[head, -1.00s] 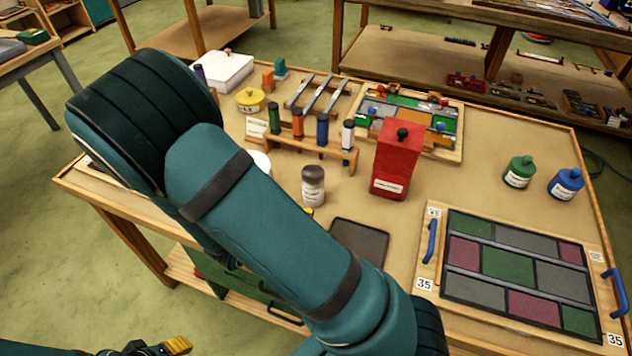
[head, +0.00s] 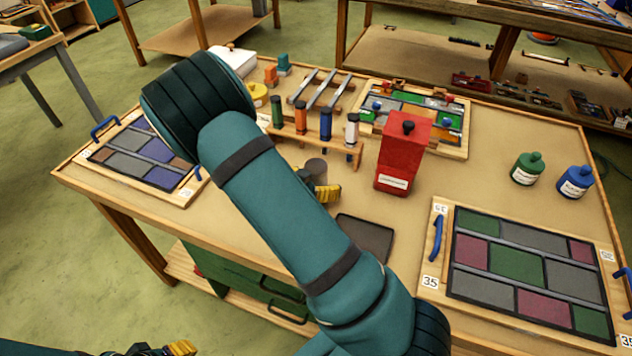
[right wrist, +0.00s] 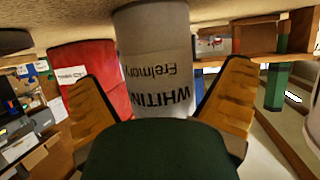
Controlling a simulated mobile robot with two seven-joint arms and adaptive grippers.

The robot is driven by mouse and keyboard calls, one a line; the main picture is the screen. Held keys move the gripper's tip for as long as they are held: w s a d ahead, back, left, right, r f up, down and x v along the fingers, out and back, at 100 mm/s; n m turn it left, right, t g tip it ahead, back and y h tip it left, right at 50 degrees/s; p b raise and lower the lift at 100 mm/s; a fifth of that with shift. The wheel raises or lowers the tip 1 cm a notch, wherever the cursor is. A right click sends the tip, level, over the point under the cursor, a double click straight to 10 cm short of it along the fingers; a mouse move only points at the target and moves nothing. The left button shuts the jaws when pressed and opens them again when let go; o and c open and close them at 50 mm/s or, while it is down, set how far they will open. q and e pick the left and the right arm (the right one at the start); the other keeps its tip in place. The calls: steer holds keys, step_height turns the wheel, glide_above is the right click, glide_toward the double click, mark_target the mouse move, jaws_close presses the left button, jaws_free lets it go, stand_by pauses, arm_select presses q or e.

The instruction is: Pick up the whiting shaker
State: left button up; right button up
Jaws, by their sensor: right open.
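The whiting shaker (head: 316,168) stands on the workbench, mostly hidden behind my right arm; its brown-grey top shows. In the right wrist view it is a pale cylinder (right wrist: 155,60) with an upside-down "WHITING" label. My right gripper (right wrist: 163,85) is open, with one yellow finger on each side of the shaker in that view and no clear contact. In the head view one yellow fingertip of the right gripper (head: 327,192) shows just in front of the shaker. My left gripper (head: 165,349) shows only partly at the bottom left edge, away from the bench.
A red box (head: 401,155) stands close to the right of the shaker. A rack of coloured tubes (head: 325,143) is behind it. A dark flat pad (head: 365,238) lies in front. Leaded panels (head: 525,265) lie at right and left (head: 140,150). Green and blue bottles stand far right.

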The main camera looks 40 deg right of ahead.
steer(key=c, duration=1.4)
